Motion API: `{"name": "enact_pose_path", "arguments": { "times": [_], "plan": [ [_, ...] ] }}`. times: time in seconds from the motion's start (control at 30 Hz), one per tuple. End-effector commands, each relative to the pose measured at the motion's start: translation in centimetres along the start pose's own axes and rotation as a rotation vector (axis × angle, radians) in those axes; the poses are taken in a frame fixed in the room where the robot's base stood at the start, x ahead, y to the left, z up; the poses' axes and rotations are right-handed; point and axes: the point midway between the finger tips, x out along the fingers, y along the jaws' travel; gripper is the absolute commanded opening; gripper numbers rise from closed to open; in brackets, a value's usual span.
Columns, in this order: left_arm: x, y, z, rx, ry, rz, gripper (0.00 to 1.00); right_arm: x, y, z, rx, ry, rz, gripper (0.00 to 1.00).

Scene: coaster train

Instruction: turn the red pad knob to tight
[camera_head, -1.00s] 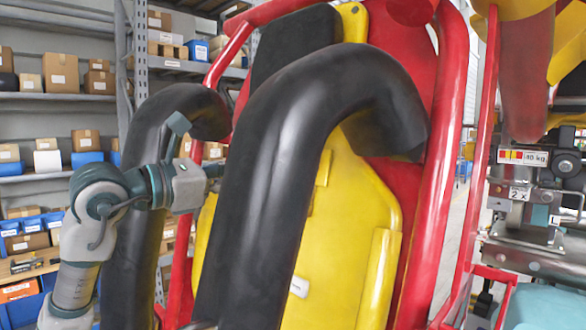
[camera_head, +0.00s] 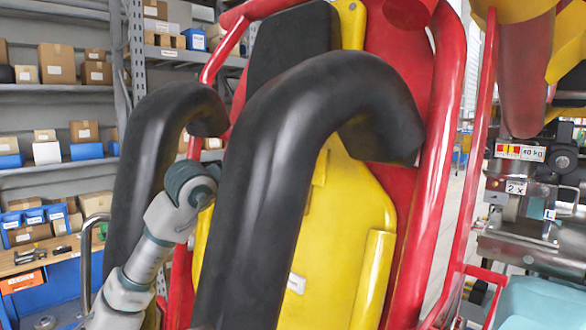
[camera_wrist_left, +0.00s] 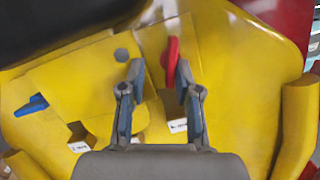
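The red pad knob (camera_wrist_left: 172,62) shows in the left wrist view as a narrow upright red handle on the yellow seat panel (camera_wrist_left: 230,90). My left gripper (camera_wrist_left: 160,70) is open in front of the panel, with its fingers apart. The red knob shows between the fingertips, much nearer the right finger; I cannot tell whether they touch. A small white label (camera_wrist_left: 178,125) lies below the knob, its text too small to read. In the head view my left arm reaches behind the black restraint tube, which hides the gripper and knob. My right gripper is not in view.
Thick black restraint tubes (camera_head: 265,180) and red frame tubes (camera_head: 440,130) crowd the seat. Shelves (camera_head: 60,90) stand behind.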

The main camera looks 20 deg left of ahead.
Motion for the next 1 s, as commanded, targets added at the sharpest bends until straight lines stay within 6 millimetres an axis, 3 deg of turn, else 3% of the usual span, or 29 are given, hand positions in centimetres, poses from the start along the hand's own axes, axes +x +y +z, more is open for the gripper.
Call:
{"name": "enact_pose_path", "arguments": {
  "times": [0.03,0.1,0.57,1.0],
  "plan": [
    [0.1,-0.2,0.1,0.002,-0.001,0.0,0.14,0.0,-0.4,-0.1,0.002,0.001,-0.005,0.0],
    [0.2,-0.3,0.2,0.003,-0.001,0.0,0.0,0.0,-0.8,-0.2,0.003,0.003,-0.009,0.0],
    [0.0,0.1,0.5,0.032,-0.009,-0.006,0.0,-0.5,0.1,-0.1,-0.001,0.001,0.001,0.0],
    [0.0,0.5,0.8,0.325,-0.009,-0.075,0.0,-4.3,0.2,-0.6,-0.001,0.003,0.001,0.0]
  ]
}}
